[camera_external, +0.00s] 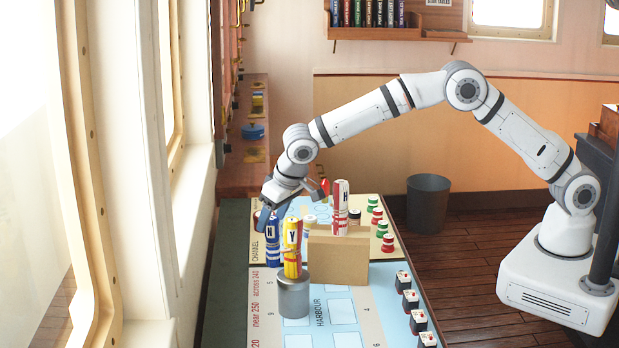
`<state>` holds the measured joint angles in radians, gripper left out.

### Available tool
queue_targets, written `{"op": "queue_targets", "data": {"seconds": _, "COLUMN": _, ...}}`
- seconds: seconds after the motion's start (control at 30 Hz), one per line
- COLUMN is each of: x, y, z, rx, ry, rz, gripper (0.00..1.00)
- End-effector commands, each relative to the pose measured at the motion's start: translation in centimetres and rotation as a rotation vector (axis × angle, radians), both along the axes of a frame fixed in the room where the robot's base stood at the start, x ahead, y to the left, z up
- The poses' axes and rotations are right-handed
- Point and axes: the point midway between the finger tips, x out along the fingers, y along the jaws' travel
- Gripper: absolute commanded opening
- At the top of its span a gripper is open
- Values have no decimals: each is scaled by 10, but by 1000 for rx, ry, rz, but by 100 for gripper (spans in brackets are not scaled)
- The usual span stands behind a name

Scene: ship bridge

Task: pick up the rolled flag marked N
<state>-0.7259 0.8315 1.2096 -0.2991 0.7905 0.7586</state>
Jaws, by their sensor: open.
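The rolled flag marked N (272,246) is blue with a white band and stands upright on the chart table, at the left. My gripper (290,207) is open just above and around its top area, with one dark finger at its upper left. I cannot tell whether that finger touches it. A white and red rolled flag marked H (340,202) rises by a cardboard box (338,261) further right.
Several red, green and black pieces (388,243) stand along the table's right side. Several small white-topped blocks (410,299) line the near right edge. A window wall is close on the left. A grey bin (428,203) stands on the floor.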

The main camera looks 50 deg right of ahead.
Motion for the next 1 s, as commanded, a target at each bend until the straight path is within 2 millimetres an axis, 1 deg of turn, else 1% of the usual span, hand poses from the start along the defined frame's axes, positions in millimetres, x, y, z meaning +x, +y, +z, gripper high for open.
{"op": "queue_targets", "data": {"seconds": 0.2, "x": 11, "y": 2, "z": -21, "rx": -1, "ry": 0, "rz": 1, "gripper": 59}}
{"op": "queue_targets", "data": {"seconds": 0.3, "x": 12, "y": 3, "z": -25, "rx": 0, "ry": -1, "rz": 1, "gripper": 59}}
{"op": "queue_targets", "data": {"seconds": 0.5, "x": 12, "y": 3, "z": -26, "rx": 0, "ry": -1, "rz": 1, "gripper": 58}}
{"op": "queue_targets", "data": {"seconds": 1.0, "x": 12, "y": 3, "z": -26, "rx": 0, "ry": -1, "rz": 1, "gripper": 17}}
